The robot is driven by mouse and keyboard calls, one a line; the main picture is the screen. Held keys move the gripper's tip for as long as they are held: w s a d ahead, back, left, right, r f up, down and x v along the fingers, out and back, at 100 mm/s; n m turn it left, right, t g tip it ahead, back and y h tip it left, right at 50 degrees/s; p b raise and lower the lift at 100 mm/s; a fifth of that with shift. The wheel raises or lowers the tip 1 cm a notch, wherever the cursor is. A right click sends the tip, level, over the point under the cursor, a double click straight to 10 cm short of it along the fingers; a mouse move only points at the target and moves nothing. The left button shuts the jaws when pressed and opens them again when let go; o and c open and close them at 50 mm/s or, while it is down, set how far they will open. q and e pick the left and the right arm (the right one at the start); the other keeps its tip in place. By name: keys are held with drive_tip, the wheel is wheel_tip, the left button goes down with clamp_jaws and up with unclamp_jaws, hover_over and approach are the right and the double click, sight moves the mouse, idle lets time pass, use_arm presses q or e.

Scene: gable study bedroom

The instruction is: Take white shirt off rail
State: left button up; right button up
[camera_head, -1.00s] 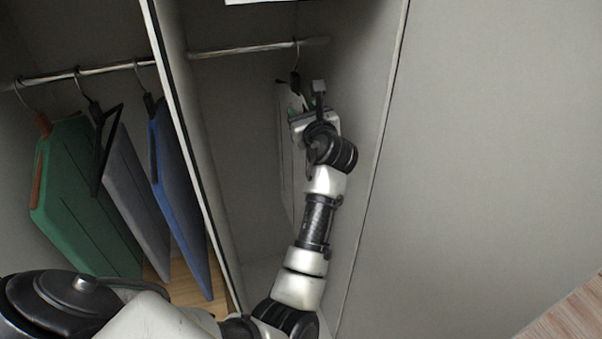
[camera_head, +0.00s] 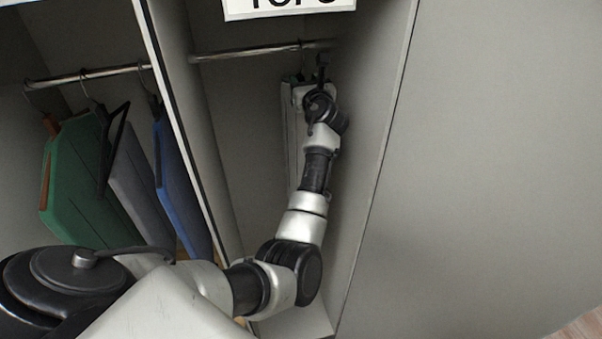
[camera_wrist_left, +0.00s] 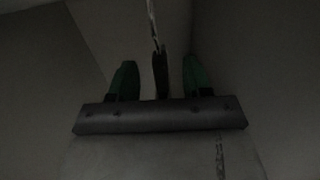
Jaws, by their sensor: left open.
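The white shirt (camera_head: 292,130) hangs in the right wardrobe compartment, mostly behind my left arm. It hangs from the rail (camera_head: 245,53) near the compartment's right side. My left gripper (camera_head: 311,86) is at the top of the shirt, just below the rail; its fingers are hard to make out there. In the left wrist view, my left gripper (camera_wrist_left: 160,78) is open with two green-tipped fingers apart. A dark upright hanger part (camera_wrist_left: 160,72) with a thin hook above it shows between them. Contact with the fingers cannot be told. My right gripper is out of view.
A divider (camera_head: 180,120) separates the compartments. In the left one, a green garment (camera_head: 80,190), a grey garment (camera_head: 135,185) and a blue garment (camera_head: 178,185) hang from another rail. A white label (camera_head: 290,8) is overhead. The compartment's right wall (camera_head: 370,110) is close to my arm.

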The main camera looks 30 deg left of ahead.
use_arm(q)
drive_tip(key=shift+x, duration=0.9)
drive_tip(key=shift+d, duration=0.1)
drive_tip(key=shift+c, duration=1.3)
drive_tip(key=shift+s, duration=0.1)
clamp_jaws()
